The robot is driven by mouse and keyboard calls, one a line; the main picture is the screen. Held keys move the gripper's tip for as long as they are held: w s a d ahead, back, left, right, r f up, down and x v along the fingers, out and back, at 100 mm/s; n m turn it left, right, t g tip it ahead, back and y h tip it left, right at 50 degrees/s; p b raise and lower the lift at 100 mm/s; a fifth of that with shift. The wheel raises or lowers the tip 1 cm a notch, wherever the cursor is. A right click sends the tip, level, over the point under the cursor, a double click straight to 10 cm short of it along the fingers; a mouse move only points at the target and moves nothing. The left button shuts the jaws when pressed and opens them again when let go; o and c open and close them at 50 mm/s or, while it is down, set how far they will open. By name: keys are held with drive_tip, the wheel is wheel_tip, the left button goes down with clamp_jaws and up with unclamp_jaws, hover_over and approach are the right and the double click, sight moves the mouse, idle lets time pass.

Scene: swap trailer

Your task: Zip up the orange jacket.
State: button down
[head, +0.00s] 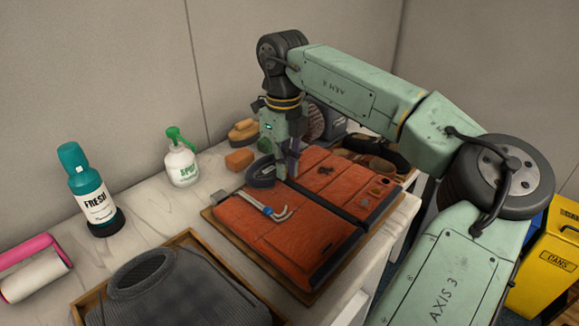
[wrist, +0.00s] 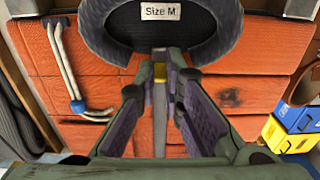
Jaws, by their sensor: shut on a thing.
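The orange jacket (head: 275,235) lies flat on a wooden board, its dark collar (head: 262,174) toward the back left. In the wrist view the jacket (wrist: 85,100) shows a "Size M" label inside the collar (wrist: 112,42). A dark front strip (head: 335,207) runs from near the collar to the hem. My gripper (head: 287,172) points down at the collar end of this strip. In the wrist view my gripper (wrist: 160,72) is shut on a small yellowish piece, apparently the zip pull (wrist: 161,76). The fingers partly hide the pull and strip.
A grey knitted garment (head: 170,290) lies in a tray in front. Brushes crowd the back.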

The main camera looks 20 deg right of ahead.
drive_tip(key=shift+w+r, duration=0.1)
drive_tip(key=shift+w, duration=0.05)
drive_tip(key=c, duration=1.7)
unclamp_jaws()
drive_tip(key=shift+o, duration=0.2)
drive_tip(key=shift+r, duration=3.95)
